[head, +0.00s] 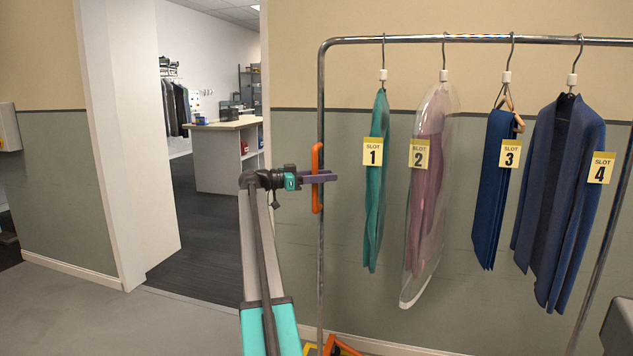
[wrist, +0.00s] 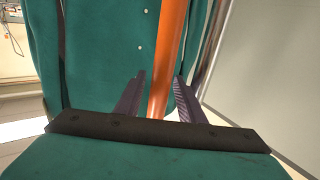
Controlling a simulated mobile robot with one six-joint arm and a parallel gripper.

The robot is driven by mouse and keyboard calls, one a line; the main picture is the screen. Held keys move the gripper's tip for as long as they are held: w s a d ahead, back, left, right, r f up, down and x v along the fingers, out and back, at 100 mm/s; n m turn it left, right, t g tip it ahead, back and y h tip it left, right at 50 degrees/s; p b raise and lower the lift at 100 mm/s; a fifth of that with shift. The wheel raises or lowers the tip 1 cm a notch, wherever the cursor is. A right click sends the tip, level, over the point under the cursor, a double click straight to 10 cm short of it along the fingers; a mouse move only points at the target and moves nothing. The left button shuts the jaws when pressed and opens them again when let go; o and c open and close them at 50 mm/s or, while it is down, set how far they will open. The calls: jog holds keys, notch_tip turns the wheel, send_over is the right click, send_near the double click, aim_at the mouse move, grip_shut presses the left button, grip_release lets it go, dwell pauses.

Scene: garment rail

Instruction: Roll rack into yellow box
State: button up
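The rack (head: 480,40) is a chrome garment rail with an upright on its left side. An orange vertical handle (head: 317,200) is fixed to that upright. My gripper (head: 332,177) is level with the handle, its dark fingers reaching past it to the right. In the wrist view, the orange handle (wrist: 172,40) stands between the two fingers of my gripper (wrist: 160,85), with gaps visible beside it, so the fingers look open around it.
The rail holds a teal garment (head: 376,215), a pink one in a clear bag (head: 430,190), folded blue trousers (head: 490,190) and a blue cardigan (head: 560,190), with numbered slot tags. A doorway (head: 215,235) opens left. A wall is behind the rack. Floor at lower left is clear.

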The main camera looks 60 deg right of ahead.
jog(key=shift+w, duration=0.1)
jog(key=v, duration=1.3)
jog(key=shift+w+a+p, duration=0.2)
jog(key=shift+a+p, duration=0.15)
